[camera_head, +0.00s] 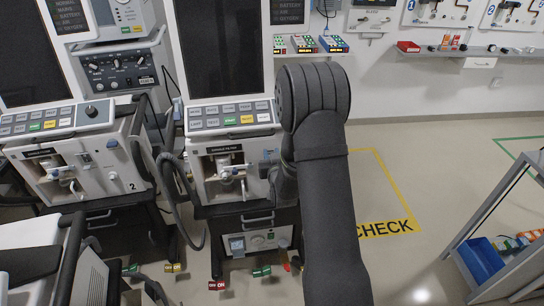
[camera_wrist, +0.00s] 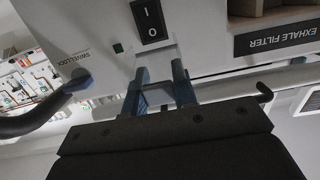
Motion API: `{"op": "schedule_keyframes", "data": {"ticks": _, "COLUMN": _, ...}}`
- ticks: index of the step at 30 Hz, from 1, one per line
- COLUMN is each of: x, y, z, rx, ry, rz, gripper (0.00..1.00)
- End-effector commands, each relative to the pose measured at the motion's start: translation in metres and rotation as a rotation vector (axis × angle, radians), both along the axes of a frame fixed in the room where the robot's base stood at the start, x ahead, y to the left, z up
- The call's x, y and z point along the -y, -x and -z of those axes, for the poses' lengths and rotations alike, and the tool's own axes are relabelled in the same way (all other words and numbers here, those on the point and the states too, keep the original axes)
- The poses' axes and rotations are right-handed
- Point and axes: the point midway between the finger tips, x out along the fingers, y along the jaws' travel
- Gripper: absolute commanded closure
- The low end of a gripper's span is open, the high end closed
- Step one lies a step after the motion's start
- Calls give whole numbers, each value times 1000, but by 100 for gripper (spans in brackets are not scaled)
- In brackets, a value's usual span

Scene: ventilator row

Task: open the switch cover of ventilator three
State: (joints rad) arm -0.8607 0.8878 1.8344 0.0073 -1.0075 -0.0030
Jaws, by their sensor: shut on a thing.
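A black rocker switch marked I and O (camera_wrist: 150,20) shows at the top of the wrist view, on the ventilator's pale front panel. A pale, see-through piece, seemingly the switch cover (camera_wrist: 172,54), stands out from the panel just below the switch. My gripper (camera_wrist: 158,88) has its two blue-grey fingers on either side of it and is shut on it. In the head view, the middle ventilator (camera_head: 232,150) is where my arm reaches; its number is hidden, as are the switch and most of my gripper.
The ventilator marked 2 (camera_head: 97,165) stands at the left, with a grey hose (camera_head: 178,190) between the two. A dark knob or hose end (camera_wrist: 75,82) lies near the gripper. A cart with a blue bin (camera_head: 482,260) is at right; floor around the CHECK marking (camera_head: 390,229) is clear.

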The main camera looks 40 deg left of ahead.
Motion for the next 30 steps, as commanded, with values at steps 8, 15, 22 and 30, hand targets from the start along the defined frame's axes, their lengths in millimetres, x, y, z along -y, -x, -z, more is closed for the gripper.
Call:
{"op": "schedule_keyframes", "data": {"ticks": 8, "x": -3, "y": -2, "z": -6, "rx": -83, "ry": 96, "rz": 0, "gripper": 97}}
{"op": "schedule_keyframes", "data": {"ticks": 15, "x": -3, "y": -2, "z": -6, "rx": -102, "ry": 117, "rz": 0, "gripper": 97}}
{"op": "schedule_keyframes", "data": {"ticks": 22, "x": -3, "y": -2, "z": -6, "rx": -101, "ry": 116, "rz": 0, "gripper": 69}}
{"op": "schedule_keyframes", "data": {"ticks": 30, "x": -3, "y": -2, "z": -6, "rx": -101, "ry": 116, "rz": 0, "gripper": 53}}
